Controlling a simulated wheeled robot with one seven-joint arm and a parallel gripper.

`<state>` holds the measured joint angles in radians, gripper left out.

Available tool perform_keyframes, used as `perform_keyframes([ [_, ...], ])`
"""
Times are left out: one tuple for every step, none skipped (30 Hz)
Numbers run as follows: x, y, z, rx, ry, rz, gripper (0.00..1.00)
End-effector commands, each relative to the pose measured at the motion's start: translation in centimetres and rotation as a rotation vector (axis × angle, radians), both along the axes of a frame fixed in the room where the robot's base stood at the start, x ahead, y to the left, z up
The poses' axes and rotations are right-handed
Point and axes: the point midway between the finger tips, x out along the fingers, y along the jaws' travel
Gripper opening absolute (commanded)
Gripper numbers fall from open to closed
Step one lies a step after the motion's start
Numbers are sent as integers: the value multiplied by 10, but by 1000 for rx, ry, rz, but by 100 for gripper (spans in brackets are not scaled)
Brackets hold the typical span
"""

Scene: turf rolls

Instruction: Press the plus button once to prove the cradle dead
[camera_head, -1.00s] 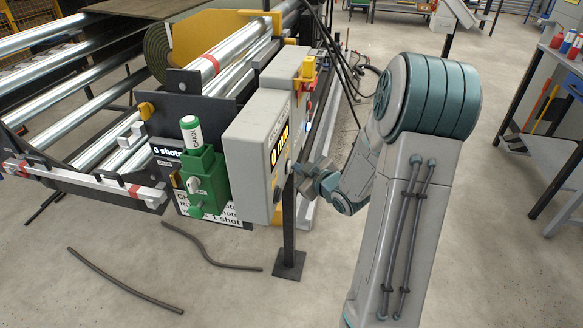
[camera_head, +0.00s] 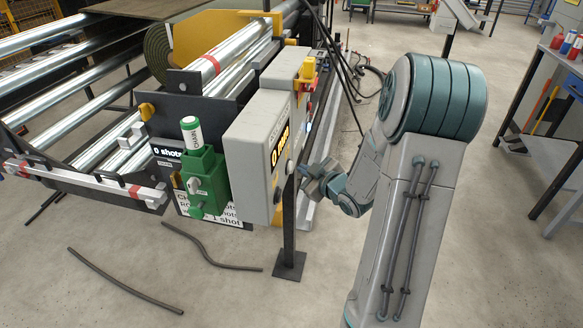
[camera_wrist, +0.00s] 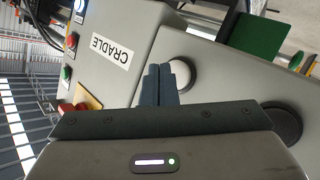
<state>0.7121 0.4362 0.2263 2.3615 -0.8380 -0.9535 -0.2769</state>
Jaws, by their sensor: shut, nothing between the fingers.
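The grey control box (camera_head: 258,135) stands at the cradle's near end, its button face turned right, with an amber display (camera_head: 279,147). A pale round button (camera_head: 290,167) sits below the display; it also shows in the wrist view (camera_wrist: 184,72), just beyond and right of my fingertips. A dark round button (camera_wrist: 282,123) lies further right in the wrist view. No plus mark is legible on either. My gripper (camera_wrist: 160,68) is shut and empty, its tips overlapping the pale button's edge in the picture. In the head view my gripper (camera_head: 303,170) appears slightly apart from the face.
A box face labelled CRADLE (camera_wrist: 111,51) has red, green and blue-white controls. A green holder (camera_head: 205,178) with a CHAIN-like labelled cylinder stands left of the box. A dark post (camera_head: 289,230) stands below. Dark hoses (camera_head: 125,283) lie on the floor.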

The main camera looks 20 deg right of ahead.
Motion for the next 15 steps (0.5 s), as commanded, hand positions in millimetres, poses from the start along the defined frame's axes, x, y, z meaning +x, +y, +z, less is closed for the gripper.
perform_keyframes([
  [0, 0, 0, 0, 0, 0, 0],
  [0, 0, 0, 0, 0, 0, 0],
  [-1, -1, 0, 0, 0, -1, 0],
  [-2, -3, 0, 0, 0, -1, 0],
  [-3, -5, 0, -1, 1, -2, 0],
  [-5, -8, 0, -1, 1, -3, 0],
  [-7, -11, 0, -1, 1, -4, 0],
  [-8, -13, 1, -1, 1, -3, 0],
  [-11, -17, 1, -1, 1, -3, 0],
  [-12, -19, 1, -1, 0, -3, 0],
  [-14, -22, 1, -1, 1, -3, 0],
  [-16, -25, 1, 0, 1, -3, 0],
  [-18, -28, 1, 0, 0, -4, 0],
  [-20, -30, 1, 0, 1, -3, 0],
  [-22, -33, 1, 0, 1, -3, 0],
])
